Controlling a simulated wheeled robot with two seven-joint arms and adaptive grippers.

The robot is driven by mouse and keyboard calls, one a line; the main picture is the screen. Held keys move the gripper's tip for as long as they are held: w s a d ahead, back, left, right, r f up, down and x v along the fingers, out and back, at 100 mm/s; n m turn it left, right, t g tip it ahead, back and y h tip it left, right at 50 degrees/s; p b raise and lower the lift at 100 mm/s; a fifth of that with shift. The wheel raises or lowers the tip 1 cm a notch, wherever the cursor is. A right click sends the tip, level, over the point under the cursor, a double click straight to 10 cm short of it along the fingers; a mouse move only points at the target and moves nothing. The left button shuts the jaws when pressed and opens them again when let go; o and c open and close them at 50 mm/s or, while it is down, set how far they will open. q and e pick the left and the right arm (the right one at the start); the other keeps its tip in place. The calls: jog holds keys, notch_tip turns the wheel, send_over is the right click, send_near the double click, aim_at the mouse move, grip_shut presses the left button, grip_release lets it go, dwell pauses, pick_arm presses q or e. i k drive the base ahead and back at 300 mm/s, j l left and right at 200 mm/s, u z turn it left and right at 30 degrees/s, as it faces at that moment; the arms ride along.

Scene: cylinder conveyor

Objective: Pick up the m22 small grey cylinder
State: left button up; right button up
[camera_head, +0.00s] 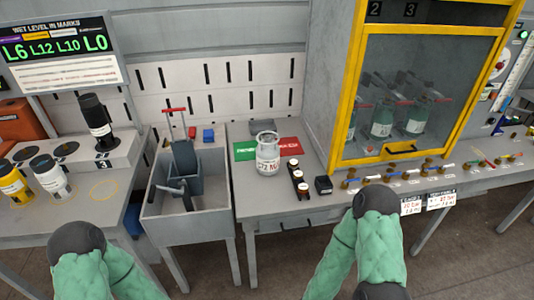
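My two green-sleeved arms show at the bottom of the head view, one at the left and one right of centre. No fingers show on either arm, and nothing touches the cylinder.
A grey sink-like tub (190,225) stands left of the bench. Small dark-and-white items (299,182) and a black block (323,185) lie right of the cylinder. Black, white and yellow cylinders stand at far left.

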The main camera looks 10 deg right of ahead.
aim_at(268, 151)
jog(key=i+l, duration=0.45)
jog(key=i+l+u, duration=0.15)
jog(key=u, duration=0.3)
jog(key=i+l+u, duration=0.1)
jog(key=u, duration=0.35)
jog(key=i+l+u, duration=0.1)
jog(key=l+u, duration=0.2)
jog(key=u, duration=0.15)
